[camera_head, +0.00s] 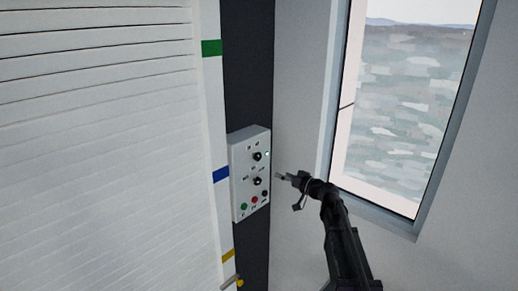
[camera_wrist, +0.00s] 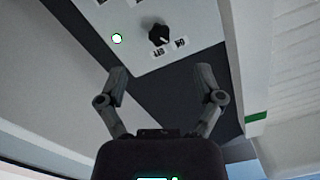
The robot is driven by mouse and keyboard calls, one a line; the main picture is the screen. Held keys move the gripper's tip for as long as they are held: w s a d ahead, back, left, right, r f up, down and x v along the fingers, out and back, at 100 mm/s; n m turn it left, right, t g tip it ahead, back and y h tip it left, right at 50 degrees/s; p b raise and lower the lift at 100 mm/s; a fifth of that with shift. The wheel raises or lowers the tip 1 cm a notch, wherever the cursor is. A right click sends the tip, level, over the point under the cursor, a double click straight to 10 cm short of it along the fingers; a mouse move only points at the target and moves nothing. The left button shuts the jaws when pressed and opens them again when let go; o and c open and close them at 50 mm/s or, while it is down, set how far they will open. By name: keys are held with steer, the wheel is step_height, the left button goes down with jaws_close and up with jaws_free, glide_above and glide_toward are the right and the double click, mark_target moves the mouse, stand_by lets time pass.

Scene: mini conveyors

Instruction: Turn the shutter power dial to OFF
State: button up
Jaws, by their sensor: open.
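The shutter power dial (camera_head: 257,156) is the upper black knob on a pale control box (camera_head: 238,195), beside a lit green lamp (camera_head: 267,153). In the wrist view the dial (camera_wrist: 158,35) appears near the top, with upside-down OFF and ON labels beside it. A small white mark shows on the knob; I cannot tell surely which label it points at. My gripper (camera_head: 279,176) is to the right of the box, apart from it. In the wrist view my gripper (camera_wrist: 161,74) is open and empty, its two fingers apart below the dial, not touching it.
The box also has a lower black dial (camera_head: 257,181) and green (camera_head: 243,206), red (camera_head: 254,200) and black (camera_head: 265,193) buttons. A white slatted shutter (camera_head: 100,150) fills the left. A window (camera_head: 405,110) is at right.

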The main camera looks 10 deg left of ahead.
mark_target(259, 158)
steer(key=shift+w+d+r+t, duration=0.15)
steer(key=shift+w+r, duration=0.15)
steer(key=shift+r, duration=0.2)
steer(key=shift+w+a+r+t, duration=0.15)
steer(key=shift+w+r, duration=0.15)
steer(key=shift+r, duration=0.15)
steer(key=x, duration=1.3)
steer(key=shift+w+a+r, duration=0.15)
steer(key=shift+a+r, duration=0.05)
steer(key=shift+a, duration=0.05)
